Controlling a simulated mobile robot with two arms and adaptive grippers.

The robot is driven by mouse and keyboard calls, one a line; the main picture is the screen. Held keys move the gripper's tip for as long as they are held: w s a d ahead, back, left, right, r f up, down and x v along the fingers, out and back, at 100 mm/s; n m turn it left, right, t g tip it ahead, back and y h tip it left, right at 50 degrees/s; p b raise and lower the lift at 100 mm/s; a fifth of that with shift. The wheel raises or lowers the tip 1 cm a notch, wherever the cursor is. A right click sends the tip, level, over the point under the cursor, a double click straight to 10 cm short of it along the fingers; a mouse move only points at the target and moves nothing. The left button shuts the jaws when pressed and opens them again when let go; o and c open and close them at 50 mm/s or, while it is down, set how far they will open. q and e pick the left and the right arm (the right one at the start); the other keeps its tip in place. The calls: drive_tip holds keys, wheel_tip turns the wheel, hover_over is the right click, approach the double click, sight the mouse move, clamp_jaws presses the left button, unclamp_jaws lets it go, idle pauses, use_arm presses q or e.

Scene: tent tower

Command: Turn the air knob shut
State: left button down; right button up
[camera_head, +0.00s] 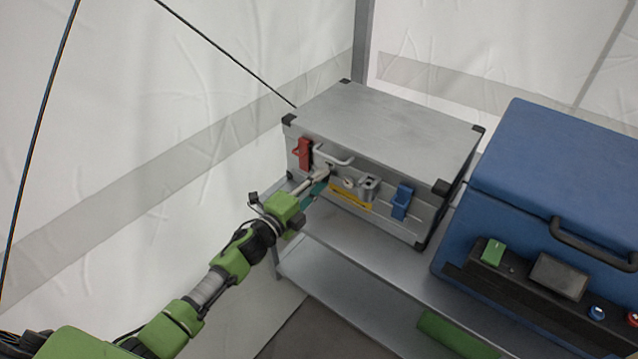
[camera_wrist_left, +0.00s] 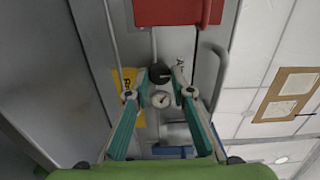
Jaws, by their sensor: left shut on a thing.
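The air knob (camera_wrist_left: 160,72) is a small round black knob on the front of a grey metal case (camera_head: 392,122). In the wrist view it sits between the fingertips of my left gripper (camera_wrist_left: 158,84). My left gripper (camera_head: 325,178) reaches the case front from the lower left and is shut on the knob. In the head view the fingers mostly hide the knob. A small round white gauge (camera_wrist_left: 161,99) is beside the knob; it also shows in the head view (camera_head: 349,183). My right gripper is not in view.
The case front also carries a red latch (camera_head: 302,153), a metal handle (camera_head: 333,157), a yellow label (camera_head: 350,199) and a blue latch (camera_head: 402,202). The case stands on a metal shelf (camera_head: 335,243). A large blue box (camera_head: 560,170) stands to the right. White tent walls are behind.

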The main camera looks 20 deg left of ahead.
use_arm(q)
drive_tip(key=shift+m, duration=0.3)
drive_tip(key=c, duration=1.8)
unclamp_jaws()
drive_tip(key=shift+s, duration=0.1)
drive_tip(key=v, duration=1.1)
drive_tip(key=shift+s+a, duration=0.15)
drive_tip(key=shift+s, duration=0.25)
